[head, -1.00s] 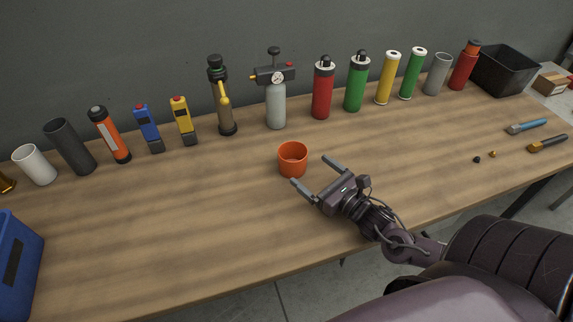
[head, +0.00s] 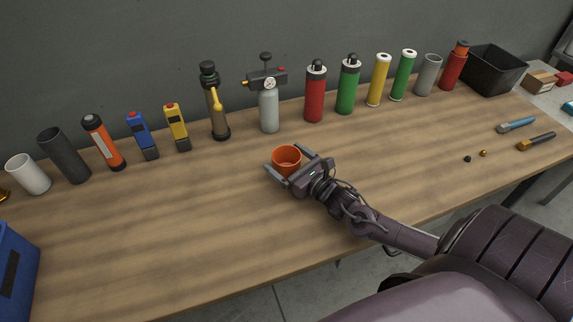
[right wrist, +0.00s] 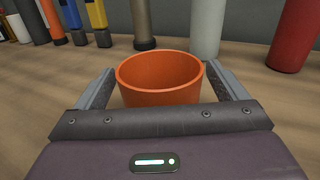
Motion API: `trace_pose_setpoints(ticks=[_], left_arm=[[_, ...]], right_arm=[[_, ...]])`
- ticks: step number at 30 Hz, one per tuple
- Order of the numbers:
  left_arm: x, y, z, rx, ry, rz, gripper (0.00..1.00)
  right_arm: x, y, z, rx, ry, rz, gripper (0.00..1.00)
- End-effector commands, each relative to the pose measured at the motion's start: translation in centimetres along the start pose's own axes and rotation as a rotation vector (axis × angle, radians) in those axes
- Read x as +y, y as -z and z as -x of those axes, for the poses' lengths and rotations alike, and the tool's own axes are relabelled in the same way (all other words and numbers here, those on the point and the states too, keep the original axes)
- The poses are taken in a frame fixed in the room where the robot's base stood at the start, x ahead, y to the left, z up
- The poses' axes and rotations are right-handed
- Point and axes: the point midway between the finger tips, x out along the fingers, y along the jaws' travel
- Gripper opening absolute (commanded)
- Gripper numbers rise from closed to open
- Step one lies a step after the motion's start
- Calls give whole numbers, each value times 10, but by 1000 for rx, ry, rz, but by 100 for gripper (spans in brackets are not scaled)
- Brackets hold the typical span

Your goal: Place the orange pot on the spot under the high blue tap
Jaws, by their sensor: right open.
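The orange pot (head: 286,159) stands upright on the wooden table. It is empty as far as I can see into it. My right gripper (head: 288,165) is open, with one finger on each side of the pot. In the right wrist view the pot (right wrist: 160,78) sits between the two fingers (right wrist: 160,92), with a narrow gap visible on the left; I cannot tell if the right finger touches it. No high blue tap and no spot under one show in these views. My left gripper is not in view.
Behind the pot stand a grey bottle with a gauge (head: 269,108), a brown-and-black cylinder (head: 216,110) and a red canister (head: 315,95). A blue bin (head: 14,270) is at the left, a black bin (head: 494,68) at the far right. The table's front middle is clear.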

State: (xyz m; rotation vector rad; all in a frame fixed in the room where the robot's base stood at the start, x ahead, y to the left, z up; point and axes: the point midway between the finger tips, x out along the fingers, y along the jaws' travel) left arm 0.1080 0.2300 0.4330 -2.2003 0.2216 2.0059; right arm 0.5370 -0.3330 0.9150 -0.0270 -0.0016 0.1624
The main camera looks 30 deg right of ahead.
Motion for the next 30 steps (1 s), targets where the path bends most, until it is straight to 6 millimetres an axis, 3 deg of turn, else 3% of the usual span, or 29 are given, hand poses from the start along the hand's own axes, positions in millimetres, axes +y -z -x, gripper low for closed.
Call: trace_pose_setpoints(ticks=[4, 15, 17, 25, 30], left_arm=[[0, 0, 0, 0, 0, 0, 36], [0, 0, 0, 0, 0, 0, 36], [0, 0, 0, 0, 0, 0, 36], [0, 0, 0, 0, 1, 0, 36], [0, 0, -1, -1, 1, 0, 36]], right_arm=[[0, 0, 0, 0, 0, 0, 90], [0, 0, 1, 0, 0, 0, 42], [0, 0, 0, -1, 0, 0, 38], [-1, -4, 0, -2, 1, 1, 38], [-1, -23, 0, -4, -1, 2, 38]])
